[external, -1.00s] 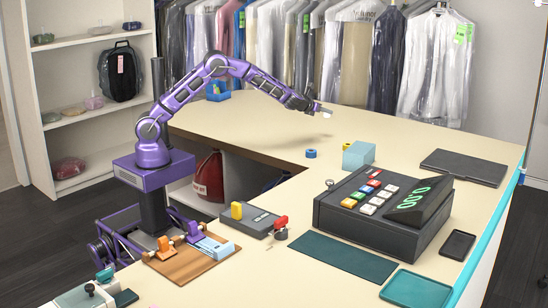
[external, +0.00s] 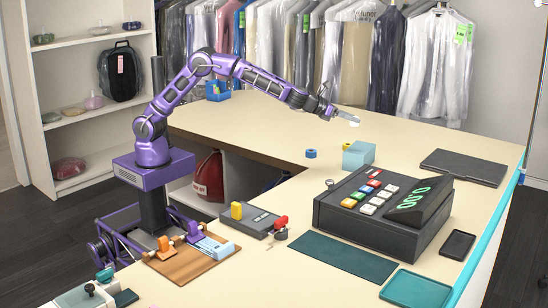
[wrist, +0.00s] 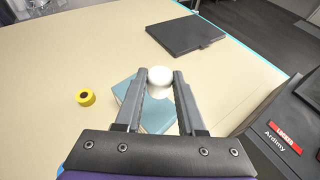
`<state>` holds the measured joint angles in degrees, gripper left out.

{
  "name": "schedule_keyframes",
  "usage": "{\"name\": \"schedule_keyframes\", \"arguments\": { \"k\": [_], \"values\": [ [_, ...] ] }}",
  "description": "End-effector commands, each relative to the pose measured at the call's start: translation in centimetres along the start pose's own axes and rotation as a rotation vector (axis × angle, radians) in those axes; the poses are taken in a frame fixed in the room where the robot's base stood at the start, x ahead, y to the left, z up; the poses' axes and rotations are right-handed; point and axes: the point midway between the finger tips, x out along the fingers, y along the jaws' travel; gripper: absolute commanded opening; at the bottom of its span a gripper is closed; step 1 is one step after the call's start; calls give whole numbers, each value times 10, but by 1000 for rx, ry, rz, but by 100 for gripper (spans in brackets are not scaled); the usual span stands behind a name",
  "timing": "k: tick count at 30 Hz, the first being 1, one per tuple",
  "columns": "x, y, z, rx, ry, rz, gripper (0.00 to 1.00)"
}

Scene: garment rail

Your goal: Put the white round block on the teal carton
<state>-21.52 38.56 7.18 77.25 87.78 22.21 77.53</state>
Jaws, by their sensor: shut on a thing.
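My gripper (external: 338,114) is shut on the white round block (wrist: 160,79), which shows between the two fingertips in the wrist view. In the external view the white block (external: 352,120) is at the end of my arm, in the air above the counter. The teal carton (external: 358,156) stands on the counter, below the gripper and a little to its right in the picture. In the wrist view the carton (wrist: 126,92) lies behind and below the fingers, partly hidden by them and by the block.
A black cash register (external: 385,205) stands near the carton. A blue roll (external: 311,153) and a yellow roll (wrist: 86,97) lie close by. A dark flat laptop-like slab (external: 464,167) is farther right. The counter behind the carton is clear.

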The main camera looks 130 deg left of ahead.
Motion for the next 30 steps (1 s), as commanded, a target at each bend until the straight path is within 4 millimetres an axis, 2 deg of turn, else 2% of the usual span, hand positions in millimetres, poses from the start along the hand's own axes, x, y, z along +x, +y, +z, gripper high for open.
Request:
{"name": "schedule_keyframes", "arguments": {
  "k": [3, 9, 14, 21, 30],
  "values": [
    [1, -9, -11, 6, 1, -13, 0],
    [16, -10, -48, 9, 2, -13, 0],
    [21, -10, -59, 6, 0, -14, 0],
    [33, -9, -90, 6, 2, -12, 0],
    [34, -10, -92, 5, -1, -13, 0]
  ]
}}
